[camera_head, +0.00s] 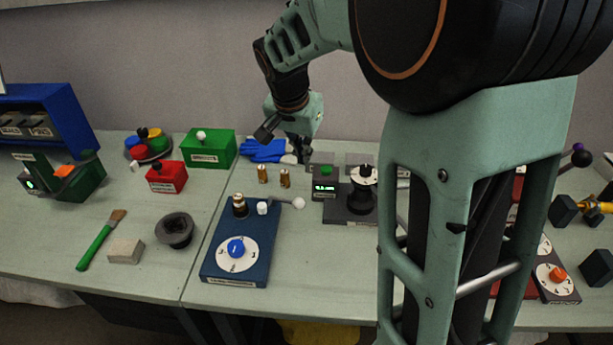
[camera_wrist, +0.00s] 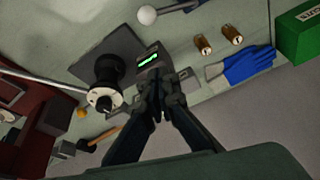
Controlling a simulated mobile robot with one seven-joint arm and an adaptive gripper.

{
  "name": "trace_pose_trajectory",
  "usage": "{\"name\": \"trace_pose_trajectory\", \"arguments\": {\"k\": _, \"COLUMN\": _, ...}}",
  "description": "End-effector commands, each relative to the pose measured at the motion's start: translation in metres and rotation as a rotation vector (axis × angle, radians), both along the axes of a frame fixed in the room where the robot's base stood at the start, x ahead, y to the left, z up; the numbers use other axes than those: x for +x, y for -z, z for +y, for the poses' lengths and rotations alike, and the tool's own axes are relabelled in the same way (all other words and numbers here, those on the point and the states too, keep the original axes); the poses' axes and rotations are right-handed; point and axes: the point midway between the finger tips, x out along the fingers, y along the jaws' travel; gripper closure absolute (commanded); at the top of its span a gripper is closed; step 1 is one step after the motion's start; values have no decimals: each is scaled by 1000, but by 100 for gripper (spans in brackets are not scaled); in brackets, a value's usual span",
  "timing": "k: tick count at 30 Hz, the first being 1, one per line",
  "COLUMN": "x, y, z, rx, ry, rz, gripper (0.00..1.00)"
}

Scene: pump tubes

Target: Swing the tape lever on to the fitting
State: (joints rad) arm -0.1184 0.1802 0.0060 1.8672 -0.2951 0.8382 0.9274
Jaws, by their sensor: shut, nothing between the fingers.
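The lever, a light rod with a white ball end (camera_head: 298,203), reaches right from a white block (camera_head: 262,207) at the back of a blue base (camera_head: 213,262). A dark and brass fitting (camera_head: 240,206) stands upright on that base, left of the block. The lever's ball is apart from the fitting. In the wrist view the white ball (camera_wrist: 147,15) shows at the top; the fitting is out of that view. My gripper (camera_head: 305,156) is shut and empty, above the table behind the lever. Its closed fingers also show in the wrist view (camera_wrist: 157,88).
Two brass pieces (camera_head: 285,179) stand behind the lever. A display unit (camera_head: 324,188) and a black spool with a white disc (camera_head: 363,176) stand right of it. A blue glove (camera_head: 264,150) lies near my gripper. Bare table lies in front of the spool.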

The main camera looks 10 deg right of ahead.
Motion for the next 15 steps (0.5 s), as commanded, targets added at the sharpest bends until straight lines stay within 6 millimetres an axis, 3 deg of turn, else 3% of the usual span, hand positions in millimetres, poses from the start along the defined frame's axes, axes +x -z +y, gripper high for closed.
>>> {"name": "trace_pose_trajectory", "arguments": {"k": 15, "x": -1, "y": 3, "z": 4, "rx": -26, "ry": -32, "rz": 15, "gripper": 100}}
